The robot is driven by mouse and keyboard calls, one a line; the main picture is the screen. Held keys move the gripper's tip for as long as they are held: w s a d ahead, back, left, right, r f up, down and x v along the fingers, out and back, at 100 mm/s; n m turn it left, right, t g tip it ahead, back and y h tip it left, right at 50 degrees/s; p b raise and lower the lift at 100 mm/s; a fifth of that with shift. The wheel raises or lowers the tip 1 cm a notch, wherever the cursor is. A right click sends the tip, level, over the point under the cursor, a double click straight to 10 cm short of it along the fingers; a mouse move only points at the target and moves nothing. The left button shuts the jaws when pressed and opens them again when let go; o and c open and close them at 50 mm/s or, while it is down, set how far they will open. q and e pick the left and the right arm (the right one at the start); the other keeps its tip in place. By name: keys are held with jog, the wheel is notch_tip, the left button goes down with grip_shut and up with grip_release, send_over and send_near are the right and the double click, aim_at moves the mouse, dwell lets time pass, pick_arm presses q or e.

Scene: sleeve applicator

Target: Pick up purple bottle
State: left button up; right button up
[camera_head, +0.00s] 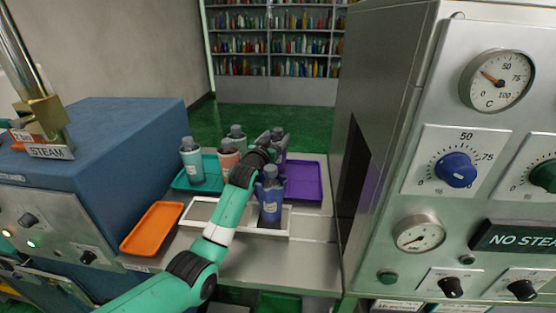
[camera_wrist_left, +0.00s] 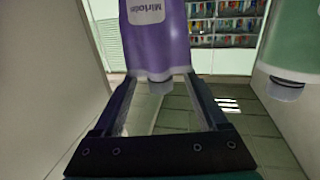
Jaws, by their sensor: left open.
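The purple bottle (camera_head: 281,153) stands at the back of the bench in the head view, mostly hidden behind my left gripper and wrist. In the left wrist view the purple bottle (camera_wrist_left: 160,38) fills the top middle, with a white label and its narrow end toward me. My left gripper (camera_wrist_left: 159,80) is open there, one finger on each side of the bottle's narrow end. I cannot tell whether a finger touches it. In the head view my left gripper (camera_head: 272,137) is small and dark against the bottles.
A blue bottle (camera_head: 270,201) stands close in front of my wrist. A teal bottle (camera_head: 192,165), a salmon bottle (camera_head: 227,160) and a green bottle (camera_head: 237,136) stand to the left. A purple tray (camera_head: 307,182), white tray (camera_head: 203,214) and orange tray (camera_head: 152,228) lie around. A steel machine (camera_head: 385,120) bounds the right.

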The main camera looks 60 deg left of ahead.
pick_arm(q)
jog(key=shift+w+a, duration=0.25)
jog(key=shift+w, duration=0.05)
grip_shut()
dwell(1.3)
